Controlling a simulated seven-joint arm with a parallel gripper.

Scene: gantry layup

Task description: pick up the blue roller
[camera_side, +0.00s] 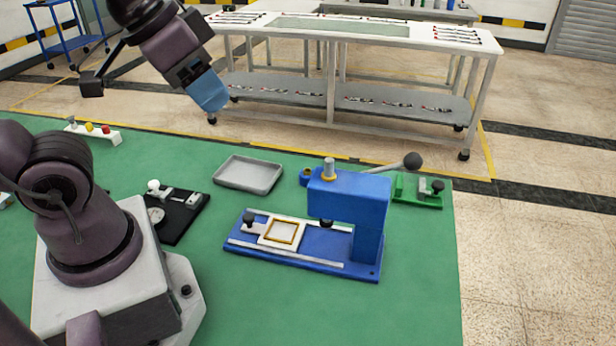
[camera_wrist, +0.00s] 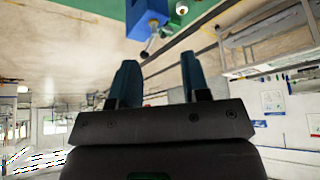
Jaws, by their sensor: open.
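A small blue cylindrical piece (camera_side: 305,176), which may be the blue roller, sits on the green mat just left of and behind the blue press; it is small and its shape is not clear. My gripper (camera_side: 208,92) is raised high at the upper left of the side view, well apart from that piece. In the wrist view my gripper (camera_wrist: 160,78) shows two separated blue fingers with nothing between them. I cannot make out the roller in the wrist view.
The blue press (camera_side: 348,205) with its lever stands on the mat, also in the wrist view (camera_wrist: 147,18). A grey tray (camera_side: 248,174), black fixture (camera_side: 178,212) and green fixture (camera_side: 416,192) surround it. The white bench (camera_side: 455,45) stands behind. The front mat is clear.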

